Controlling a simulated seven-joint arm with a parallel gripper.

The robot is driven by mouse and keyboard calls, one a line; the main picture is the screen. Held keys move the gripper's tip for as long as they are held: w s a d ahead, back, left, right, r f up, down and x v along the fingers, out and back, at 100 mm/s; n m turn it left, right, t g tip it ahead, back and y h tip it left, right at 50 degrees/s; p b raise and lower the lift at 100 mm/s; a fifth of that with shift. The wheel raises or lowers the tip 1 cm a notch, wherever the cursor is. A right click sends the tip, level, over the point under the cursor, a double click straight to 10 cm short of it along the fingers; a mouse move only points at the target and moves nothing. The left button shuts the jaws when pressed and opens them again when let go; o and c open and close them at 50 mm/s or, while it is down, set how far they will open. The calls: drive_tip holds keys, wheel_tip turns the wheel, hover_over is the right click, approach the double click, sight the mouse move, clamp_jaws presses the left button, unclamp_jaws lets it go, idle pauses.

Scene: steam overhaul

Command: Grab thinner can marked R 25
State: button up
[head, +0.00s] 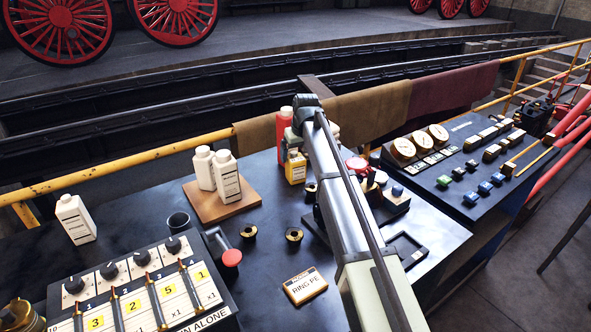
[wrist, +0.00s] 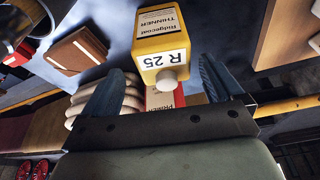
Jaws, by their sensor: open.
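The thinner can marked R 25 is yellow with a white label and a pale cap (wrist: 163,42). In the wrist view it sits just ahead, between the lines of the two fingers, with a gap on each side. In the head view the yellow can (head: 295,170) stands on the dark bench, just left of my arm. My gripper (wrist: 161,66) is open and empty, its two dark blue fingers spread. In the head view my arm hides most of the gripper.
A red bottle (head: 284,128) stands just behind the can. Two white bottles stand on a wooden board (head: 203,209) to the left; another white bottle (head: 75,220) stands farther left. Control panels flank the bench. A yellow rail (head: 120,165) with draped cloths runs behind.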

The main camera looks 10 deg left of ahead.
drive_tip(key=shift+s+x, duration=0.2)
drive_tip(key=shift+x, duration=1.15)
drive_tip(key=shift+s+x, duration=0.2)
drive_tip(key=shift+x, duration=1.15)
drive_tip(key=c, duration=1.3)
